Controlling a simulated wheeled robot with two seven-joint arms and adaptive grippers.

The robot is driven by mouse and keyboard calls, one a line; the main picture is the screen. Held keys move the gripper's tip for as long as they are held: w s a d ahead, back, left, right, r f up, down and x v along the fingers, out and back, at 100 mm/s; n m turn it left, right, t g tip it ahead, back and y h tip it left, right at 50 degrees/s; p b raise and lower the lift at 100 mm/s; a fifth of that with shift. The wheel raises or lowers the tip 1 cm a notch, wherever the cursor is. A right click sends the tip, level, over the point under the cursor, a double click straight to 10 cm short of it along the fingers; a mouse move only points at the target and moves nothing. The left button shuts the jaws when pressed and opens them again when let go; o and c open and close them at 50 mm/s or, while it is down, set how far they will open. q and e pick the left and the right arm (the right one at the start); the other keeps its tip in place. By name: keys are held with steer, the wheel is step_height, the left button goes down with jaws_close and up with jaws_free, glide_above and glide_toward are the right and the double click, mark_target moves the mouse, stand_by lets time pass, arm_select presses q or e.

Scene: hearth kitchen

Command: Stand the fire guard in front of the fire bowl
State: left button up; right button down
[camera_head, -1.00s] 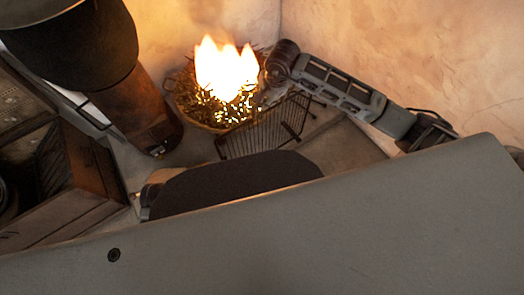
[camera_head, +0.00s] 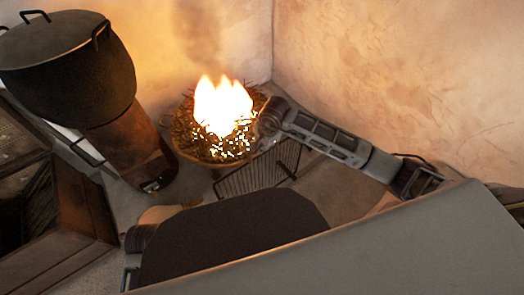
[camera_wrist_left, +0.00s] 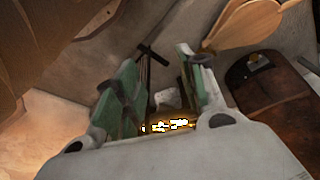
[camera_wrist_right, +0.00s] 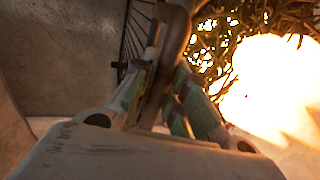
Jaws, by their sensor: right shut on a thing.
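The fire bowl (camera_head: 190,150) holds kindling and tall flames in the upper middle of the head view. The fire guard (camera_head: 245,180), a dark barred panel, is just in front of and right of the bowl, tilted in the picture. My right gripper (camera_head: 262,143) is at the guard's top beside the bowl. In the right wrist view it is shut on a brown curved bar, with the guard's dark bars (camera_wrist_right: 137,35) behind. In the left wrist view, my left gripper (camera_wrist_left: 160,82) has its fingers apart, with a dark T-shaped bar between or beyond them. My body hides the guard's lower part.
A wooden crate-like box (camera_head: 75,220) is at the lower left. Plaster walls meet behind the bowl. A wooden paddle-shaped thing (camera_wrist_left: 245,28) shows in the left wrist view.

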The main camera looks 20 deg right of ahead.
steer(key=shift+w, duration=0.1)
steer(key=shift+f, duration=0.85)
steer(key=shift+f+b, duration=0.5)
steer(key=shift+f, duration=0.4)
arm_select(q)
steer(key=shift+w+d+r, duration=0.1)
steer(key=shift+w+r, duration=0.05)
steer(key=shift+r, duration=0.65)
arm_select(e)
steer(key=c, duration=1.5)
jaws_free()
steer(key=shift+f, duration=0.2)
arm_select(q)
steer(key=shift+f, duration=0.2)
arm_select(e)
steer(key=shift+o, duration=0.3)
steer(key=shift+r, duration=0.2)
